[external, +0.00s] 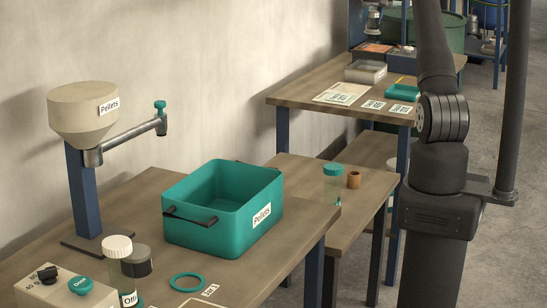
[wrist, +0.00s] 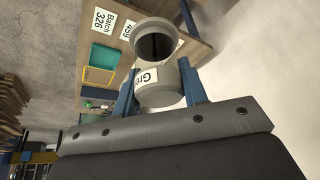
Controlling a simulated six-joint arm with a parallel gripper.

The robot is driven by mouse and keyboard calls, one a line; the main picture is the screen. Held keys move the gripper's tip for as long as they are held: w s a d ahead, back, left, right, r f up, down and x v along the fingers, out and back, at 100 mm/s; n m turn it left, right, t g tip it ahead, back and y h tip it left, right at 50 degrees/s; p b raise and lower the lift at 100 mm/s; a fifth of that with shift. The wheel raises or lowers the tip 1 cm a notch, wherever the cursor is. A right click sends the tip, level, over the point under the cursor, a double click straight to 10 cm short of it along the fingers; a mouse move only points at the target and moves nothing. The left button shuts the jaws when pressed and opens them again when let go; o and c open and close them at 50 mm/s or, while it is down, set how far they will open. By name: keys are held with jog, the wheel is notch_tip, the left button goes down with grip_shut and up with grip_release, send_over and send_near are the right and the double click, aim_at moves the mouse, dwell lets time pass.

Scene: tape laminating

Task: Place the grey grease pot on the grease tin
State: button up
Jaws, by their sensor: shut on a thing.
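In the wrist view, a grey pot (wrist: 160,95) with a white label starting "Gre" is held between the two blue fingers of my gripper (wrist: 160,88). A grey round opening with a dark inside (wrist: 156,43) shows just beyond the label; I cannot tell whether it belongs to the same pot. The gripper is shut on the pot, which is off any surface as far as I can see. In the external view my gripper and the held pot cannot be made out. I cannot identify the grease tin for certain in either view.
The back table (external: 290,98) bears papers, a grey tray (external: 365,72) and a teal tray (external: 403,89). A teal bin (external: 222,210), dark pot (external: 138,263) and white-lidded jar (external: 118,255) crowd the front table.

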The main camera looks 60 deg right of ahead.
jog(key=w+a+r+n+t+y, duration=0.15)
jog(key=w+a+n, duration=0.55)
jog(key=w+a, duration=1.7)
jog(key=w+a+n+y, duration=0.2)
jog(key=w+a+n, duration=0.15)
jog(key=a, duration=1.45)
jog(key=w+a+n+y, duration=0.2)
jog(key=w+a+n, duration=0.15)
jog(key=a, duration=1.45)
jog(key=n+g+y, duration=0.2)
jog(key=n+g, duration=0.1)
jog(key=n, duration=0.6)
send_over(136, 260)
jog(key=w+d, duration=0.2)
jog(key=w, duration=0.1)
notch_tip(136, 260, down, 25)
jog(key=shift+s+d+f, duration=0.1)
jog(key=shift+s+f, duration=0.05)
jog(key=shift+f, duration=0.05)
jog(key=shift+m, duration=0.3)
jog(key=shift+f, duration=2)
